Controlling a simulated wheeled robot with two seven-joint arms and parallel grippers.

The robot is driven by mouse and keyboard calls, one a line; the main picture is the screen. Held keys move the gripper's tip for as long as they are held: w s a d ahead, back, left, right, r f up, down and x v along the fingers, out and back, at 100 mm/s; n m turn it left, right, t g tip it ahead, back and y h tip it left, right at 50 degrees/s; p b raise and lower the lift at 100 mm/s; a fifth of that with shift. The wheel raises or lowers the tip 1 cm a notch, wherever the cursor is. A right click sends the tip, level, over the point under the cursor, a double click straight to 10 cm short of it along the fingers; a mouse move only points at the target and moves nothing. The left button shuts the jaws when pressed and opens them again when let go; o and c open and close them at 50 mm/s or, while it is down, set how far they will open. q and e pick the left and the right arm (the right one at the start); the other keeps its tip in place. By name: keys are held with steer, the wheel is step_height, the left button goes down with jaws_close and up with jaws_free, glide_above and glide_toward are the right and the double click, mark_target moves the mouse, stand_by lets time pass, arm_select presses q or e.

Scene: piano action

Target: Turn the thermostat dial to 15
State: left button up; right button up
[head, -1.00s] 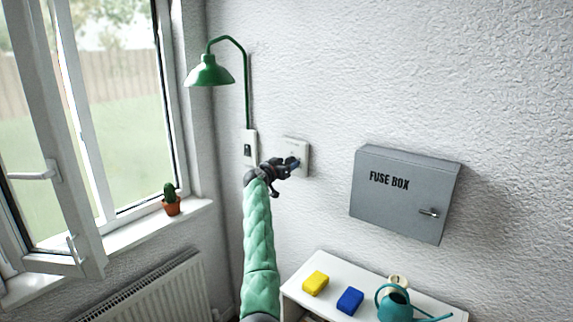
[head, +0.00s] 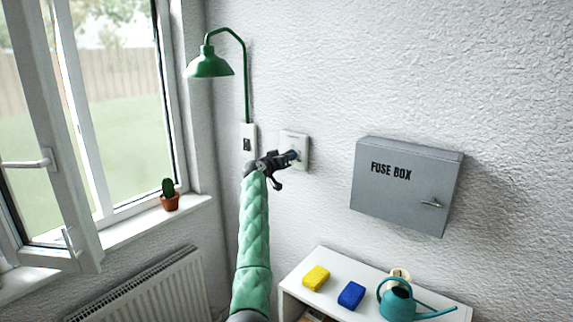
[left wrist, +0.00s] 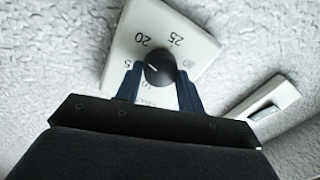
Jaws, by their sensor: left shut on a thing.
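The thermostat (head: 292,136) is a white square plate on the wall, partly hidden by my left gripper (head: 291,157) in the head view. In the left wrist view, its plate (left wrist: 190,25) appears upside down, with printed numbers including 20, 25 and 10. The round black dial (left wrist: 160,69) sits between the two blue fingers of my left gripper (left wrist: 160,82), which is shut on it. A pale mark on the dial points left, toward a number partly covered by the left-hand finger, of which a 5 shows. My right gripper is not in view.
A light switch (head: 247,144) is left of the thermostat, below a green lamp (head: 209,62). A grey fuse box (head: 405,188) hangs to the right. A white shelf (head: 325,262) below holds a yellow block, a blue block and a teal watering can (head: 398,301). An open window is left.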

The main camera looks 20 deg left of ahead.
arm_select(q)
steer(key=shift+a+n+g+b, duration=0.15)
steer(key=shift+n+g+b, duration=0.3)
steer(key=shift+n, duration=3.95)
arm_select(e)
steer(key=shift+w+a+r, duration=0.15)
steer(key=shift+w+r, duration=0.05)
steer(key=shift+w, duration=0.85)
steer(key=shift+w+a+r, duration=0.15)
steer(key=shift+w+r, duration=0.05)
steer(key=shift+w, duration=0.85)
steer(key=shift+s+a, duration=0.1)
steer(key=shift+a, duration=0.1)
arm_select(q)
steer(key=o, duration=1)
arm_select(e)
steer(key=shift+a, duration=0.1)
arm_select(q)
steer(key=b+v, duration=0.3)
steer(key=v, duration=0.4)
steer(key=shift+s+a+f+b, duration=0.2)
steer(key=shift+s+a+b, duration=0.1)
steer(key=shift+b, duration=0.1)
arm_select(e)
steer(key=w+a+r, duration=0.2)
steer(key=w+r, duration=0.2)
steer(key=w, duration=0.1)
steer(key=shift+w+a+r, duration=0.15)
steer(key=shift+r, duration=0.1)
